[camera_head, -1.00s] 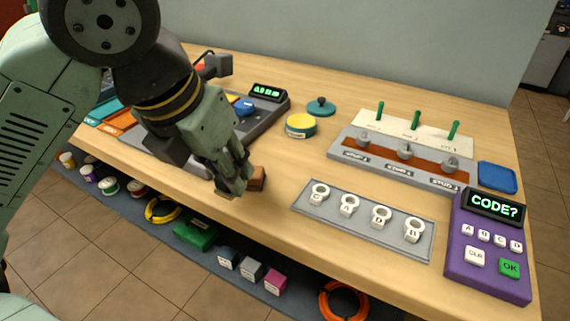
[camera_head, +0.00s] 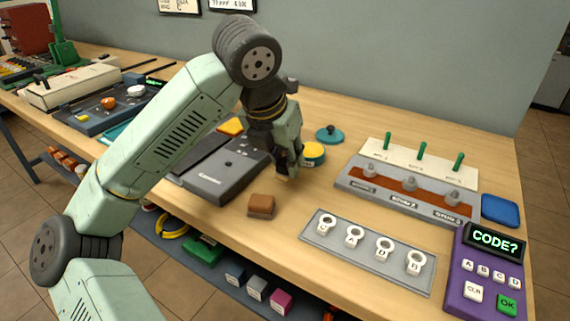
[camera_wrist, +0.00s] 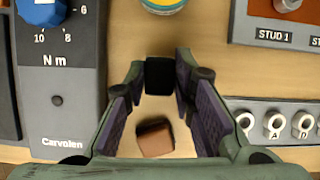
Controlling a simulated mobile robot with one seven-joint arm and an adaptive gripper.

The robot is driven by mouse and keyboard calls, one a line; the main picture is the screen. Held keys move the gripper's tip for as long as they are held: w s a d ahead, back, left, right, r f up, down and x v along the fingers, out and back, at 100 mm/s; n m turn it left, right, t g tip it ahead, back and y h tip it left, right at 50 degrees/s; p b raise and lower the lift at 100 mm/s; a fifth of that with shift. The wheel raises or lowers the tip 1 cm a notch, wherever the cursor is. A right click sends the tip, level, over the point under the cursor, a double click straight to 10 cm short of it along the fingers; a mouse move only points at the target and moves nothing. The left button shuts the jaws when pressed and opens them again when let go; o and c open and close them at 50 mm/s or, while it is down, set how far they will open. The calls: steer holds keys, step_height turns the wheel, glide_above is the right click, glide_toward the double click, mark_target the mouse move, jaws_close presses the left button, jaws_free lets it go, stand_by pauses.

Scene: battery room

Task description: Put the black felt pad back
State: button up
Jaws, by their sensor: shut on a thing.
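The black felt pad (camera_wrist: 159,76) is a small dark square block between my fingertips in the wrist view. My gripper (camera_head: 287,172) is shut on it, above the table between the grey device and the yellow-topped round tin. In the head view the fingers mostly hide the pad. The wrist view also shows both fingers of my gripper (camera_wrist: 161,78) pressed to the pad's sides. I cannot tell its exact height above the table.
A brown block (camera_head: 262,206) lies near the table's front edge; it also shows in the wrist view (camera_wrist: 155,137). The grey device (camera_head: 222,178) is left, the yellow-topped tin (camera_head: 313,153) right, a teal lid (camera_head: 329,133) behind. A tag tray (camera_head: 370,270) and purple keypad (camera_head: 487,268) are further right.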

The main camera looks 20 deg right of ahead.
steer(key=shift+f, duration=1.25)
steer(key=shift+f, duration=0.2)
steer(key=o, duration=1)
steer(key=shift+o, duration=0.2)
steer(key=shift+r, duration=0.15)
steer(key=shift+r+p, duration=0.25)
steer(key=shift+p, duration=0.1)
steer(key=b+v, duration=0.1)
steer(key=v, duration=1)
steer(key=shift+s+a+r+b, duration=0.15)
steer(key=shift+s+r+b, duration=0.05)
steer(key=shift+r+b, duration=0.2)
